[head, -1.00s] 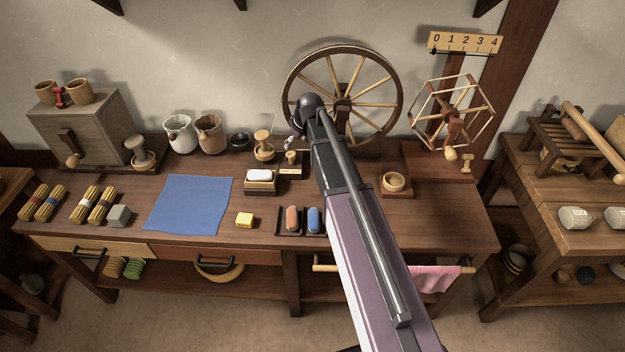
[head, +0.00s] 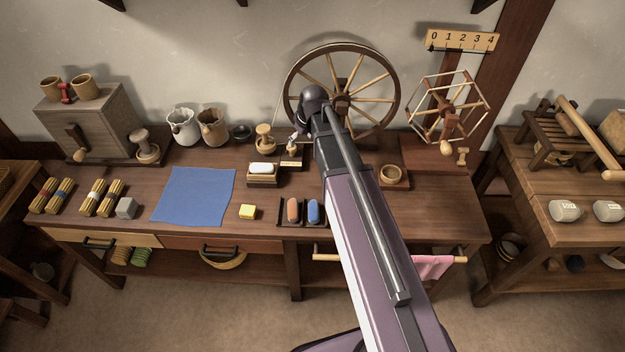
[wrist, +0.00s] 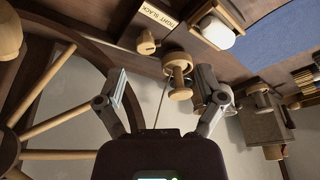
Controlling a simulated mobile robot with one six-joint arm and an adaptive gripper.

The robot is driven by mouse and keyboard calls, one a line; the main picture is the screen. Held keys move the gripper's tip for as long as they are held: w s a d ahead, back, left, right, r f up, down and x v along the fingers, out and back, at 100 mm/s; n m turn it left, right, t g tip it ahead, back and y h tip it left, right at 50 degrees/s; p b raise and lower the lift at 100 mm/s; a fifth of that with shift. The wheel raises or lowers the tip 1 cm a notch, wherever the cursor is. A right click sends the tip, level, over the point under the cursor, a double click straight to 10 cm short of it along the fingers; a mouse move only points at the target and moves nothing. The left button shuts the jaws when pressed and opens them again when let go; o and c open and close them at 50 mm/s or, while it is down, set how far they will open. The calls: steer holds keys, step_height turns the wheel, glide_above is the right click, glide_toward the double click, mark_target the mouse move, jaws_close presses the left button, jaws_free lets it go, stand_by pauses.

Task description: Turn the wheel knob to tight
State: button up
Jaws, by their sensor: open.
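The wheel knob (wrist: 147,42) is a small pale wooden knob beside a label plate reading TIGHT and SLACK (wrist: 162,15) in the wrist view. In the head view the knob (head: 292,150) stands on the bench in front of the spinning wheel (head: 302,64), with the label plate (head: 291,163) before it. My gripper (wrist: 165,92) is open and empty. The knob lies beyond its fingertips, not between them. In the head view my gripper (head: 298,137) is just above and behind the knob. Which word the knob points to cannot be told.
A turned wooden stand (wrist: 179,76) appears between the fingers in the wrist view; the head view shows it (head: 264,140) left of the knob. A white block in a wooden holder (head: 262,169) sits in front. The spinning wheel stands close behind my gripper.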

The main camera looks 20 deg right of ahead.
steer(key=s+a+m+g+h+p, duration=0.1)
steer(key=s+m, duration=0.3)
steer(key=s, duration=1.4)
steer(key=shift+a+r+g, duration=0.2)
steer(key=shift+a+g, duration=0.05)
steer(key=shift+g, duration=0.65)
steer(key=shift+r, duration=0.1)
steer(key=shift+h, duration=0.3)
steer(key=r+p, duration=0.2)
steer(key=s+r+p, duration=0.1)
steer(key=r+p, duration=0.2)
steer(key=shift+r+p, duration=0.1)
steer(key=shift+p, duration=0.2)
